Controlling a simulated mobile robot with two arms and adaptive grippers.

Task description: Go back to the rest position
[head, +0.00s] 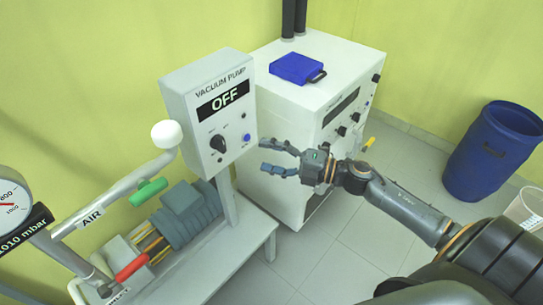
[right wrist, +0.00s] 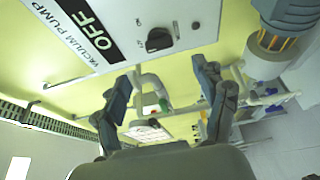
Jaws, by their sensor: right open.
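My right gripper (head: 279,158) is open and empty in the head view. It is in the air just right of the vacuum pump control box (head: 212,108). Its two fingers are spread apart and point left. In the right wrist view the open fingers of the right gripper (right wrist: 165,90) show with nothing between them. The pump's control panel, reading OFF, fills the upper left there (right wrist: 120,30). My left gripper does not show.
A white cabinet (head: 275,115) with a blue object (head: 297,67) on top stands behind the gripper. A blue barrel (head: 495,150) stands at the right. A pipe with a green handle (head: 149,190) and a red handle (head: 131,267) is at the left.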

